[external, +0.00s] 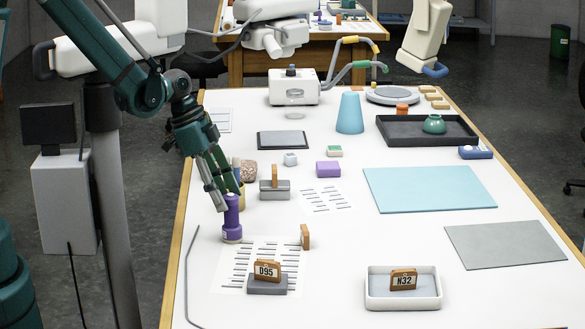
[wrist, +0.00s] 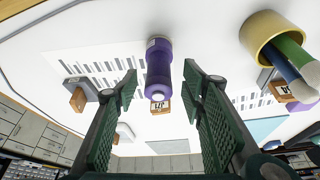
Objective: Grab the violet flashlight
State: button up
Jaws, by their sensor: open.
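The violet flashlight (external: 232,222) stands upright on the white table at the left, near a printed sheet. In the wrist view the flashlight (wrist: 158,72) lies ahead of and between my two fingers, with a pale end toward me. My gripper (external: 222,203) points down close to the flashlight's top in the external view. In the wrist view my gripper (wrist: 163,82) is open, with the two green ridged fingers apart on either side of the flashlight. I cannot tell whether either finger touches it.
A yellow cup (wrist: 262,40) holding green and blue rods stands close beside my gripper. A thin grey rod (external: 188,270) lies along the left edge.

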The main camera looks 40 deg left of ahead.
aim_at(231, 213)
jog(key=shift+f, duration=0.1)
jog(key=shift+x, duration=2.5)
jog(key=c, duration=1)
